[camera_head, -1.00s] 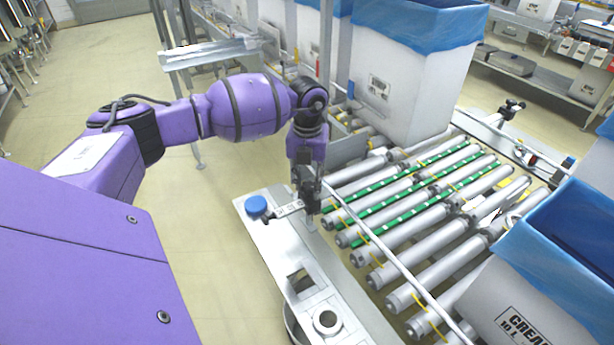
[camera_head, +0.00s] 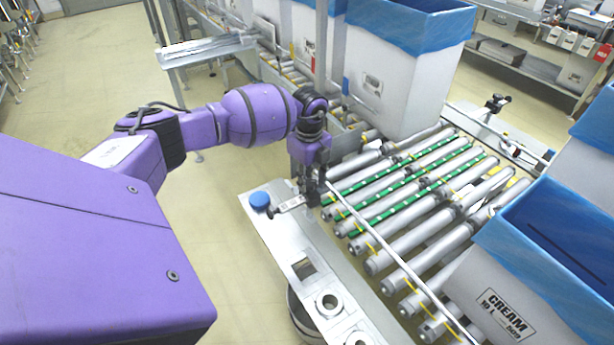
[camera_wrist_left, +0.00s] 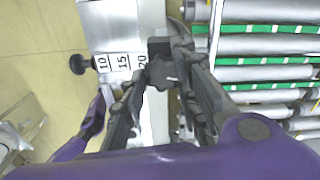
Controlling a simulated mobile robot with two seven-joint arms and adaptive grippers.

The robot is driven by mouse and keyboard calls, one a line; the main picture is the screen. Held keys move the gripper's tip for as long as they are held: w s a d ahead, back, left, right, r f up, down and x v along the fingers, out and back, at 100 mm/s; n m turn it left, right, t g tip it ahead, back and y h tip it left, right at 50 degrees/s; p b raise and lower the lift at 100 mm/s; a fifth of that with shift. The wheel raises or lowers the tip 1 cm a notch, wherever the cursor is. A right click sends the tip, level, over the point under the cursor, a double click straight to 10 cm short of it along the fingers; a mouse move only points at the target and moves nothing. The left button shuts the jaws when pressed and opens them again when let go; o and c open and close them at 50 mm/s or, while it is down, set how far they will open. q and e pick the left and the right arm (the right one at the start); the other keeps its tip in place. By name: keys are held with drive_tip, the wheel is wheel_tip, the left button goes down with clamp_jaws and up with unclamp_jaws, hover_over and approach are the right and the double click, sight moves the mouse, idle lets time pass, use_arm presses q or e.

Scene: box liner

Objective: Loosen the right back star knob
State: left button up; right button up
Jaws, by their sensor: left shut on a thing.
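In the head view the gripper hides this knob. A second dark round knob (camera_wrist_left: 78,64) stands at the other end of the scale, apart from the fingers. My right gripper is not in view.
A roller conveyor (camera_head: 420,205) with green strips lies right of the rail, with a thin guide bar (camera_head: 385,250) along it. A lined box (camera_head: 405,75) stands behind, and a CREAM box (camera_head: 505,310) at front right. A blue cap (camera_head: 260,200) sits on the rail.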

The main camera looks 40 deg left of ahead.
sight(308, 183)
use_arm(q)
drive_tip(key=shift+a+r+n+p, duration=0.25)
drive_tip(key=shift+a+n+p, duration=0.05)
drive_tip(key=shift+n, duration=0.3)
drive_tip(key=shift+s+f, duration=0.1)
drive_tip(key=shift+f, duration=0.05)
drive_tip(key=o, duration=0.8)
drive_tip(key=shift+o, duration=1.2)
drive_tip(key=shift+s+d, duration=0.1)
drive_tip(key=shift+s, duration=0.05)
drive_tip(key=shift+d, duration=0.1)
wheel_tip(308, 183, up, 12)
